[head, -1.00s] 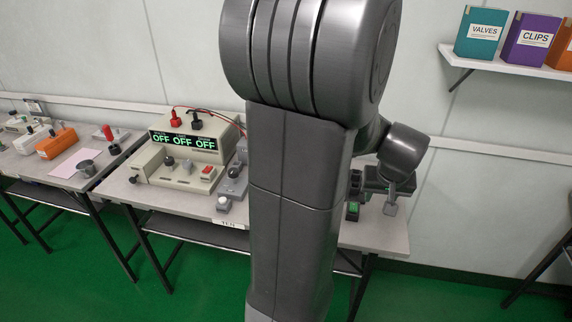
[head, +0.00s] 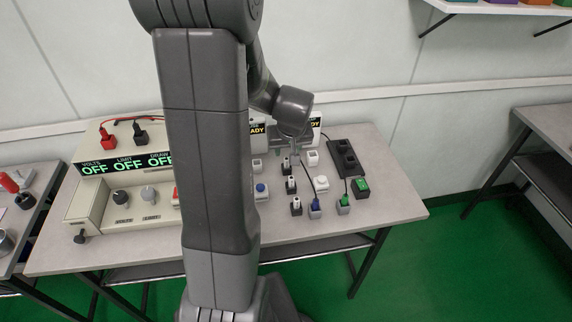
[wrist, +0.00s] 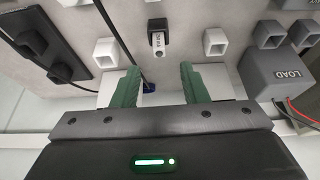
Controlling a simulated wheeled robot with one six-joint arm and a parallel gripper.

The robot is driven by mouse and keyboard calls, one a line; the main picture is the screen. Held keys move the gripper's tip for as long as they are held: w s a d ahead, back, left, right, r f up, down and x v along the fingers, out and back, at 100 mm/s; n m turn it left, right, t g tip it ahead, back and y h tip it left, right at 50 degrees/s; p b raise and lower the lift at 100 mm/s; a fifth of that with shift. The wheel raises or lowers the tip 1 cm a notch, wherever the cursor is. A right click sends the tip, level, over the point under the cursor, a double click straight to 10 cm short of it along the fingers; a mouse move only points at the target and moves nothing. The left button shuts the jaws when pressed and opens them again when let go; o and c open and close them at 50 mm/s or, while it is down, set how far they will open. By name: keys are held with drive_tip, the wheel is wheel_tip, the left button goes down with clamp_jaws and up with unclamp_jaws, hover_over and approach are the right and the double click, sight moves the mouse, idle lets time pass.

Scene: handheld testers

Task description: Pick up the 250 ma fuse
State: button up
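A small white cylinder with dark print, apparently a fuse (wrist: 157,40), sits in a black holder near the top centre of the wrist view. Its print is too small to read surely. My gripper (wrist: 160,80) is open and empty, with its two green fingers apart and the fuse beyond the gap between them. In the head view my gripper (head: 297,152) is over the back of the bench, its fingers hard to make out. Similar white pieces in black holders stand in front of it, such as the middle one (head: 291,185) and the front one (head: 296,206).
White sockets (wrist: 215,41) flank the fuse. A grey LOAD box (wrist: 280,77) is at right in the wrist view. A black power strip (head: 345,156) lies on the bench (head: 395,205). A supply reading OFF (head: 127,167) stands at left. The bench's right end is clear.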

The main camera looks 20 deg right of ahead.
sight(287, 159)
drive_tip(key=x, duration=0.4)
drive_tip(key=shift+s+f, duration=0.25)
drive_tip(key=shift+w+f, duration=0.25)
drive_tip(key=shift+f, duration=0.3)
clamp_jaws()
